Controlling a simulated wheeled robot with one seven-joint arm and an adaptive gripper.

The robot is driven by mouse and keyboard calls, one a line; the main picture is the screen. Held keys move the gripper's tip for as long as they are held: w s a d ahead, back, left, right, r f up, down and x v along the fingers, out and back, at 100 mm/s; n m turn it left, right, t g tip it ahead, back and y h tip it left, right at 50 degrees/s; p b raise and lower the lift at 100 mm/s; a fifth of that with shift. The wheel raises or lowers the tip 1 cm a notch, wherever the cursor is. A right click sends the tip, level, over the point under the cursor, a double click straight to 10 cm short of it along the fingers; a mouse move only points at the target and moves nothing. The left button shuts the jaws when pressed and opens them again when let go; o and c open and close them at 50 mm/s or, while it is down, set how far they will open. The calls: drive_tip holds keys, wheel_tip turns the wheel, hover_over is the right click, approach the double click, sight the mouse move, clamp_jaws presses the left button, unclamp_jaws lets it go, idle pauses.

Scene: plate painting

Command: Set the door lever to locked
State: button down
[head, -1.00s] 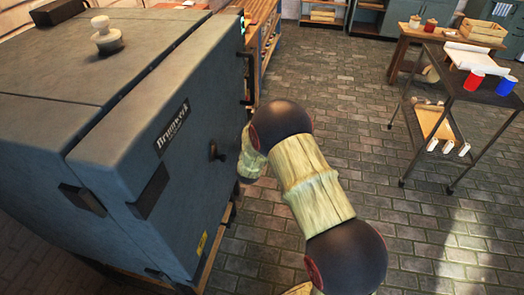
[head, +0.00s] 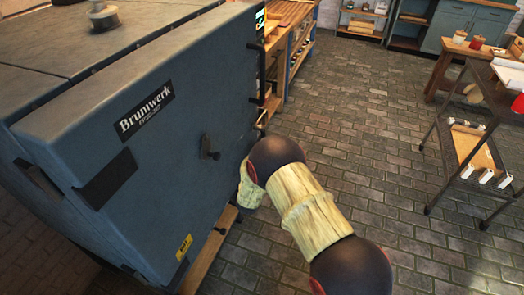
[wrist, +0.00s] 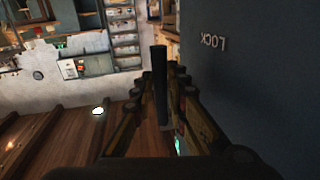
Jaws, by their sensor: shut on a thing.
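A dark upright bar, which looks like the door lever (wrist: 160,72), stands between my fingers. My gripper (wrist: 160,98) is shut on it, beside the door face. In the head view my gripper cannot be made out clearly near my arm and the kiln's right edge. The lever's base is hidden by the fingers in the wrist view.
A small dark fitting (head: 209,148) sticks out of the kiln front. A wooden bench (head: 292,38) stands behind the kiln. A metal cart (head: 470,130) and a wooden table (head: 460,52) stand at the right. The brick floor (head: 370,125) between them is clear.

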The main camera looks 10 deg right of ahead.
drive_tip(key=shift+w, duration=0.1)
drive_tip(key=c, duration=1.8)
unclamp_jaws()
drive_tip(key=shift+o, duration=0.2)
drive_tip(key=v, duration=1.2)
drive_tip(key=shift+f, duration=0.1)
